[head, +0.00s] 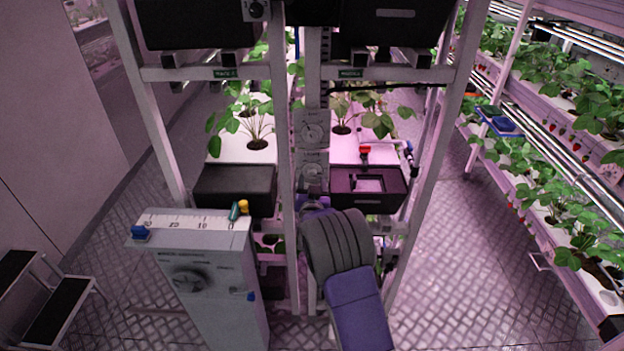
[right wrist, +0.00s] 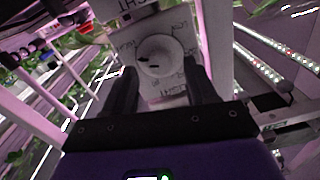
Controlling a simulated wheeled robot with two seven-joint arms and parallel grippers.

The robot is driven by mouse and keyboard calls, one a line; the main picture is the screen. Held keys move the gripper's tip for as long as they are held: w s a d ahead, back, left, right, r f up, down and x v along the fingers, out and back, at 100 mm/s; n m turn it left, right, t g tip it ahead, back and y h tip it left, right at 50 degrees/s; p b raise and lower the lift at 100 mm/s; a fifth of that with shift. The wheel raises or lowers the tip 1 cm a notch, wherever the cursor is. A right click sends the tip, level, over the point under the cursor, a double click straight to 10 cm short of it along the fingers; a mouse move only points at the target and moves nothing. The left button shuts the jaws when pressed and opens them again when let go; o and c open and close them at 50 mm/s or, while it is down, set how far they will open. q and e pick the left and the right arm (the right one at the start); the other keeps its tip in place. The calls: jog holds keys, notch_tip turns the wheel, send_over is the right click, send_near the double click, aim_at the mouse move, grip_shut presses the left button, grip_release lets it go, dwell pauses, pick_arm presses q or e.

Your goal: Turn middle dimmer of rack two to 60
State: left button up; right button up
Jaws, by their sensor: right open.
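A narrow panel on the post between the racks carries an upper dial (head: 312,131) and a lower dial (head: 313,172) in the head view. In the right wrist view a round pale dimmer knob (right wrist: 160,56) with dark marks sits on a plate with upside-down LIGHT lettering. My right gripper (right wrist: 160,78) is open, with one dark finger on each side of this knob. I cannot tell whether the fingers touch it. In the head view my right arm covers the post below the lower dial and hides the fingertips. My left gripper is out of view.
A grey cabinet (head: 215,285) with a scale on top stands at the left front. Dark boxes (head: 236,186) (head: 386,204) sit under the plant trays. White rack posts (head: 428,165) flank the panel. A step stool (head: 45,290) is far left; the right aisle floor (head: 470,250) is clear.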

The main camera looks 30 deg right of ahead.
jog(key=shift+x, duration=1.05)
jog(key=shift+c, duration=0.5)
jog(key=c, duration=1)
